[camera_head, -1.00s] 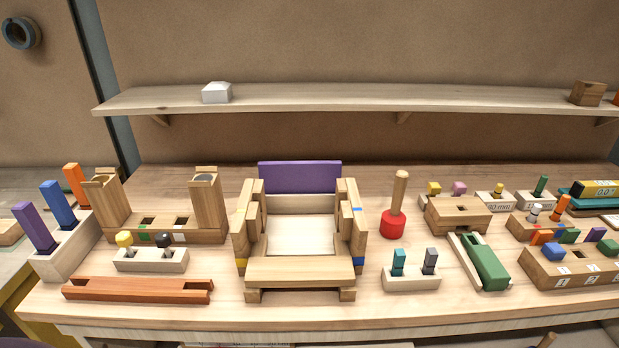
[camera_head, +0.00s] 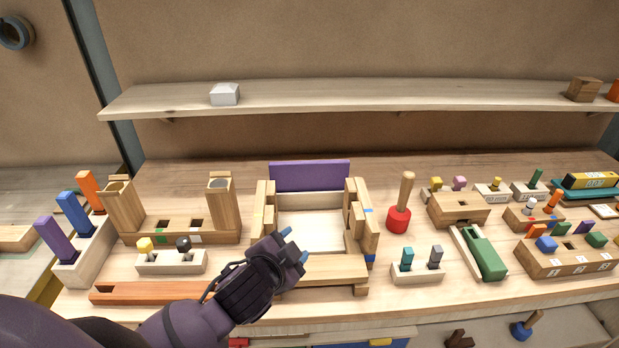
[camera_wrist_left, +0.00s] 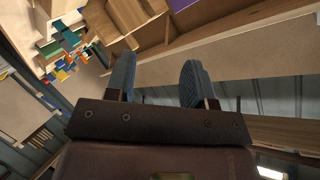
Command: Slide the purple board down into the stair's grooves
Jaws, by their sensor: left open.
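The purple board (camera_head: 309,176) stands upright at the back of the wooden stair (camera_head: 322,271), its long edge showing above the pale back piece. A corner of purple, likely the same board, shows at the top of the left wrist view (camera_wrist_left: 182,4). The stair's side pieces rise in steps on both sides of its pale floor. My left gripper (camera_head: 295,244) is over the stair's front left part and hides some of its left side and front step. Its blue fingertips (camera_wrist_left: 158,80) are apart with nothing between them. My right gripper is not in view.
Left of the stair stand a block with two wooden posts (camera_head: 220,207), a small peg block (camera_head: 171,262) and a reddish grooved bar (camera_head: 140,293). On the right are a red-based mallet (camera_head: 399,219) and a teal-and-grey peg block (camera_head: 418,275). A shelf (camera_head: 350,94) runs behind.

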